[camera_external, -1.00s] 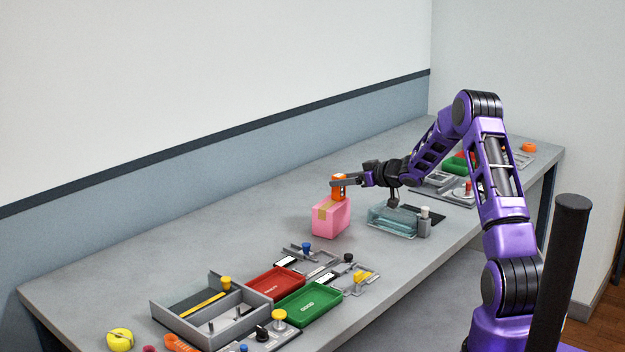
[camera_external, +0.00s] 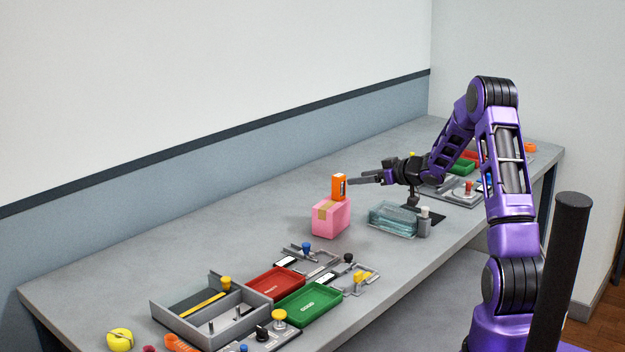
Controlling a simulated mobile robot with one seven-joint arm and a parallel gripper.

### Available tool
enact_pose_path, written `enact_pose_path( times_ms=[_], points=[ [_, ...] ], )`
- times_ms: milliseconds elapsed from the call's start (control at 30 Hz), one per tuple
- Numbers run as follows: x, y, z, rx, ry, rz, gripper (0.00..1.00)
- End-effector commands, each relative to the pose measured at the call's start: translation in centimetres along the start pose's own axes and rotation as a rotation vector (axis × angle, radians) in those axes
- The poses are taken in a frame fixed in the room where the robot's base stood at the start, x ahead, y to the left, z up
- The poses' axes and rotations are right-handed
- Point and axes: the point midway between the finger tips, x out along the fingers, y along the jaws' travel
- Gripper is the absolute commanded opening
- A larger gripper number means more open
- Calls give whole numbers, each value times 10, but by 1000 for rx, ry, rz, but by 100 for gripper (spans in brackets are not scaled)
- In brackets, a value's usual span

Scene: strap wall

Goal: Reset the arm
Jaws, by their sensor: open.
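My gripper (camera_external: 364,181) is open and empty above the bench, with its fingers pointing left. Its fingertips are just right of an orange block with a pale side face (camera_external: 339,187). They look apart from it, though the gap is small in this view. The orange block stands upright on top of a pink box with a tan strip (camera_external: 331,217). My purple arm is bent, reaching in from the right over the bench.
A glass-like clear box (camera_external: 392,217) and a grey bottle (camera_external: 424,222) stand below my gripper. Red (camera_external: 275,282) and green (camera_external: 309,306) trays, a grey divided tray (camera_external: 262,301) and a yellow tape measure (camera_external: 120,340) lie at front left. The bench's back left is clear.

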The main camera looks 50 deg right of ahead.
Motion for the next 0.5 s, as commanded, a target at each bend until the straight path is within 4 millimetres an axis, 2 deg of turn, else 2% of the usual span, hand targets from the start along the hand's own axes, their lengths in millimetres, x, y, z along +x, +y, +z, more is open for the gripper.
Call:
enact_pose_path(
  times_ms=[167, 300, 500],
  points=[
    [4, -10, 1, -52, -62, 26, 67],
    [5, -21, 1, -151, -182, 99, 67],
    [-13, -30, -14, -296, -341, 246, 67]
  ],
)
